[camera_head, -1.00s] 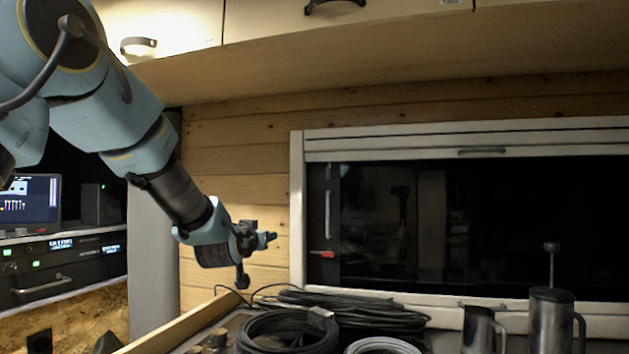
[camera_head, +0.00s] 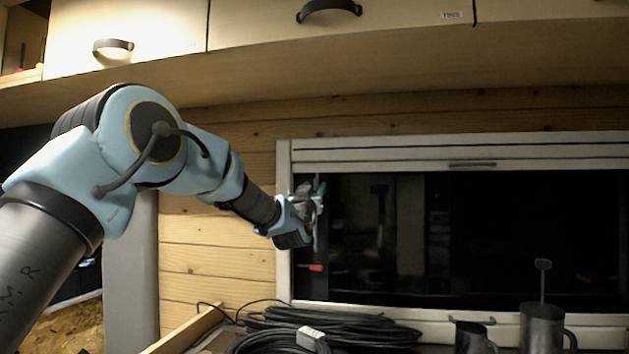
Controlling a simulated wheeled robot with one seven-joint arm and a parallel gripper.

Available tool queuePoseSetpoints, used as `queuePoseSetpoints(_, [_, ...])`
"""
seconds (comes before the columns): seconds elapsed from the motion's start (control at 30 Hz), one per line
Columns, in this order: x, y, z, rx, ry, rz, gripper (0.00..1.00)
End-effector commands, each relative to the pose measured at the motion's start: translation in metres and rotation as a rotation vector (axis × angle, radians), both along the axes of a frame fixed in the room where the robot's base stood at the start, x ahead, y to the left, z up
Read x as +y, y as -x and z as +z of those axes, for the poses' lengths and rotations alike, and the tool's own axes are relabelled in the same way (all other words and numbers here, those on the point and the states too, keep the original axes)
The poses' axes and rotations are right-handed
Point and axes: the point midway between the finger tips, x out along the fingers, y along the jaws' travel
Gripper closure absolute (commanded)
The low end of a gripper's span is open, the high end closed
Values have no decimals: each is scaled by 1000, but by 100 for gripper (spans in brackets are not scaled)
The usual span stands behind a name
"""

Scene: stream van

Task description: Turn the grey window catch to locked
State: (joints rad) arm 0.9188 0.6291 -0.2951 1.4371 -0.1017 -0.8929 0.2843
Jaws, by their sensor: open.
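The grey window catch (camera_head: 317,238) is a slim upright lever on the dark left edge of the window (camera_head: 480,235). My gripper (camera_head: 317,198) is open and in front of the catch, hiding its upper part. Only a short lower piece of the lever shows below the gripper. I cannot tell whether the fingers touch the lever or stand around it.
A small red handle (camera_head: 315,268) sits lower on the same window edge. Coiled black cables (camera_head: 335,328) lie on the counter below. A dark mug (camera_head: 472,337) and a metal pot (camera_head: 542,328) stand at right. Overhead cabinets (camera_head: 400,15) run above the window.

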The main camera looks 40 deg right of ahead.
Motion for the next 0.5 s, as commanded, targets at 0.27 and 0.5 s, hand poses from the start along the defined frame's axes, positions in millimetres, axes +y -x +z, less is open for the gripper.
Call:
queuePoseSetpoints(0.27, [-10, -6, 4, 1, -1, 0, 54])
queuePoseSetpoints(0.5, [-10, -6, 4, 1, -1, 0, 60])
